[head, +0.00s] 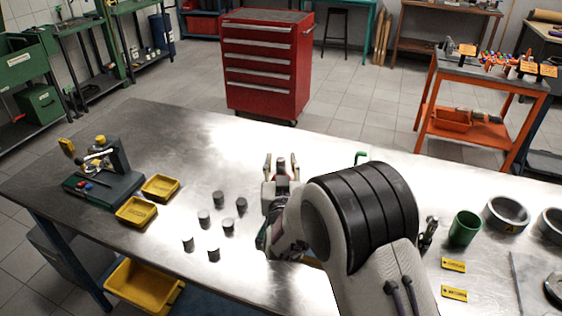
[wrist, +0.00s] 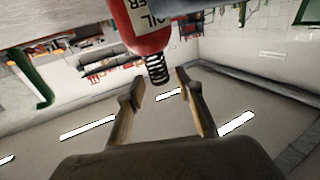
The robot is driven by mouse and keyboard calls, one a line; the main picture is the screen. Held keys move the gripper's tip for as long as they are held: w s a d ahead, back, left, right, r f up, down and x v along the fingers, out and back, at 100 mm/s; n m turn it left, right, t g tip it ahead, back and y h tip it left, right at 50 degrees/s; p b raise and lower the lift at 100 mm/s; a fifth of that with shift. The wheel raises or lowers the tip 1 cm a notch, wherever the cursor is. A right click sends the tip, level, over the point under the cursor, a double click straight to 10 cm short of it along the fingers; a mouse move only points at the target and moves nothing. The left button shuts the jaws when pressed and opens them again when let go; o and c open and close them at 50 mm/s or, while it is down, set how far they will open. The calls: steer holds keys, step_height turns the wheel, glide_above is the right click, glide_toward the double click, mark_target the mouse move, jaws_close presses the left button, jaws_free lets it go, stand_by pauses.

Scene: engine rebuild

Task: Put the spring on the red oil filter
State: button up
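The red oil filter (wrist: 146,28), with a white label, shows at the top of the wrist view, which appears upside down. The dark coil spring (wrist: 157,69) is at the filter's end and appears to stand on its top. My gripper (wrist: 160,80) is open, with one finger on each side of the spring and a visible gap to both. In the head view my gripper (head: 281,168) is at the middle of the bench, with a dark upright piece between its fingers. My arm hides much of that area, and the filter shows only as a sliver of red there.
Several dark short cylinders (head: 204,217) stand on the metal bench left of my gripper. Two yellow trays (head: 137,210) and a dark green fixture (head: 102,187) are farther left. A green cup (head: 465,228) and metal rings (head: 507,213) stand at the right.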

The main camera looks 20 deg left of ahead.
steer(key=shift+r, duration=0.1)
steer(key=shift+r, duration=0.35)
steer(key=shift+s+r, duration=0.1)
steer(key=shift+s, duration=0.05)
steer(key=v, duration=1.1)
steer(key=shift+s+d, duration=0.15)
steer(key=shift+s, duration=0.15)
steer(key=shift+d, duration=0.1)
stand_by(0.6)
